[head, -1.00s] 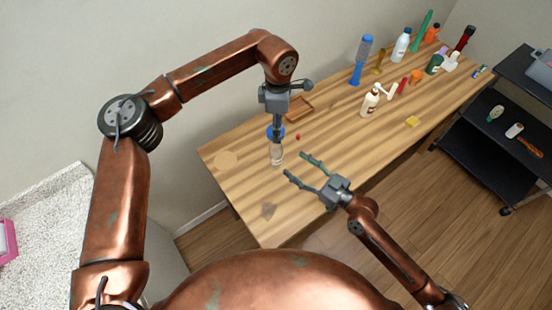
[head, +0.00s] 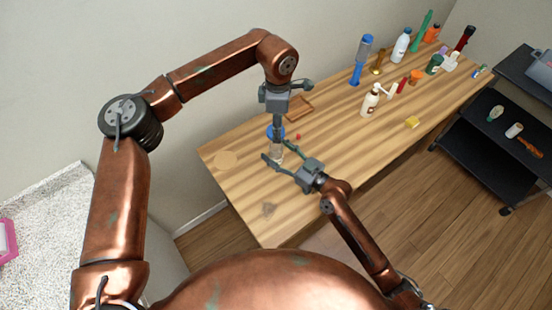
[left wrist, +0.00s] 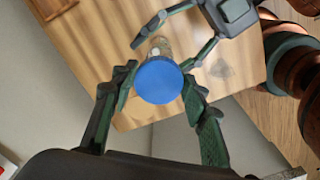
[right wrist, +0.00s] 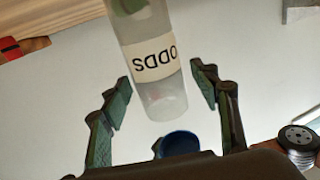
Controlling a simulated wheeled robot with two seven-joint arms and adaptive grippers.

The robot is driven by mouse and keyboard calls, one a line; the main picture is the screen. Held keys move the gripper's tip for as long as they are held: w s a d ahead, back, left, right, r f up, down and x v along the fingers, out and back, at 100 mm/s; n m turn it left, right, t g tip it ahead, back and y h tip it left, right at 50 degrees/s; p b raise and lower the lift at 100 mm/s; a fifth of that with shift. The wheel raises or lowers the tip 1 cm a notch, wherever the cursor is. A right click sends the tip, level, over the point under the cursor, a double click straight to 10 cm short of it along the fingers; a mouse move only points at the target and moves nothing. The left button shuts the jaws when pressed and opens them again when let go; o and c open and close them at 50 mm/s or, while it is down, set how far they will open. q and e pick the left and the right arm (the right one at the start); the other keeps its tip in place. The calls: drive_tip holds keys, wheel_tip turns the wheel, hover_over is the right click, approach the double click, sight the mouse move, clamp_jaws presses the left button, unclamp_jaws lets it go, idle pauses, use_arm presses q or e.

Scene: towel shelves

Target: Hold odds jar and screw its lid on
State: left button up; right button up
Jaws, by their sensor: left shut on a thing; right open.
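The blue lid (head: 276,132) is held between the fingertips of my left gripper (head: 277,124), which points down from above. It also shows in the left wrist view (left wrist: 159,80). The clear odds jar (head: 276,155) stands upright on the table below the lid. In the right wrist view it appears upside down, with a white "ODDS" label (right wrist: 151,60) and something green inside. My right gripper (head: 276,151) is open, with a finger on each side of the jar. A small gap shows between the jar and the lid; contact with the right fingers cannot be told.
A brown tray (head: 299,108) and a small red object (head: 298,136) lie close behind the jar. A pump bottle (head: 370,101), a yellow block (head: 412,122) and several bottles stand farther right.

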clamp_jaws()
idle(0.5)
